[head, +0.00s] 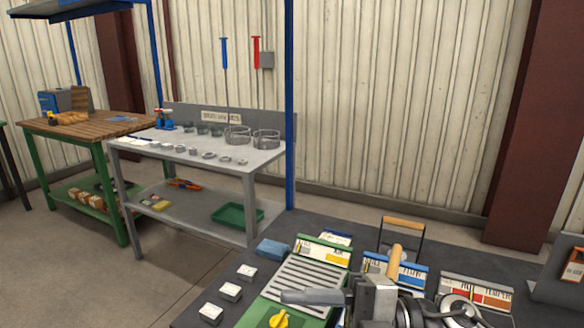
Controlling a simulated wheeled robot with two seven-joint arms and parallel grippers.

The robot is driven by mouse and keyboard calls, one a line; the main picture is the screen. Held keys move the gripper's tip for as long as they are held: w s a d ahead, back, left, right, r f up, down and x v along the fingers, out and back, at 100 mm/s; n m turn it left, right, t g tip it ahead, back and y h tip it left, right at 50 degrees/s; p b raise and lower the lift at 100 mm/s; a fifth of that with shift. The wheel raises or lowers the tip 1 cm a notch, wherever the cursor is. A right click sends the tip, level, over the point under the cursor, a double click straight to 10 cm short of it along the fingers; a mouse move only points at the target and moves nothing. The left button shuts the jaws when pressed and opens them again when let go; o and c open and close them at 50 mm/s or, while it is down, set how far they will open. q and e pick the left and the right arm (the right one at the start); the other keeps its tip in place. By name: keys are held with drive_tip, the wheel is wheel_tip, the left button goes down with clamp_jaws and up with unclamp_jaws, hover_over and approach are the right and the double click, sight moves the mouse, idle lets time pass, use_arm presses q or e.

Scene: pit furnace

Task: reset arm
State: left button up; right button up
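One gripper of mine (312,297) shows at the bottom of the head view, over the dark bench. Its arm comes in from the lower right, so I take it as my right gripper. My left gripper is not in view.
The dark bench (243,262) holds several small white blocks (230,291), a blue block (273,250), a yellow knob (280,319), labelled stands (477,290) and a wire frame (402,226). Behind stand a grey table (262,155) with rings and a wooden table (85,127). Floor is open at left.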

drive_tip(key=w+d+f+m+t+h, duration=0.2)
drive_tip(key=d+f+m+t+h, duration=0.35)
drive_tip(key=m+t, duration=0.5)
drive_tip(key=w+d+f+m+t+h, duration=0.2)
drive_tip(key=d+f+m+t+h, duration=0.35)
drive_tip(key=m, duration=0.85)
drive_tip(key=s+d+f+m+g+h, duration=0.1)
drive_tip(key=s+f+m+g+h, duration=0.1)
drive_tip(key=s+f, duration=0.3)
drive_tip(key=s+f+m+g+h, duration=0.2)
drive_tip(key=s+f, duration=0.3)
drive_tip(key=f, duration=0.6)
drive_tip(key=shift+s+d+f+g+h, duration=0.3)
drive_tip(key=shift+s+d+g+h, duration=0.1)
drive_tip(key=shift+g+h, duration=0.1)
drive_tip(key=shift+m, duration=0.25)
drive_tip(key=shift+c, duration=0.5)
